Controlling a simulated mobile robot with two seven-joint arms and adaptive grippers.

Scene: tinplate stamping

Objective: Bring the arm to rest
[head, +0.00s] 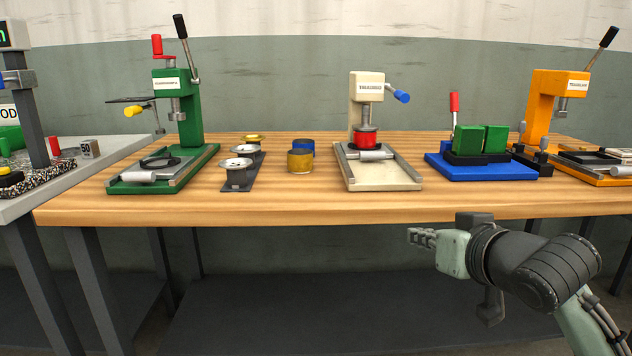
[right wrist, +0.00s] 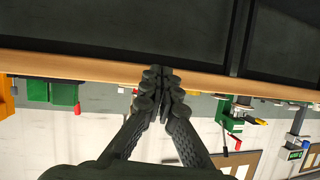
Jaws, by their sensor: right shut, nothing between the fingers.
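My right gripper (head: 422,237) is in front of the table's front edge, below the tabletop, at the right of the head view. Its fingers point left. It is shut and empty; in the right wrist view the two dark fingers (right wrist: 160,90) meet at their tips with nothing between them. The right arm (head: 535,268) comes in from the lower right and touches nothing that I can see. My left gripper and left arm do not show.
The wooden table (head: 300,208) carries a green press (head: 190,120), a cream press (head: 365,90) with a red tin (head: 365,138), an orange press (head: 545,105) and a blue fixture (head: 480,172) with green blocks. A yellow tin (head: 300,161) stands mid-table. Space before the table is free.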

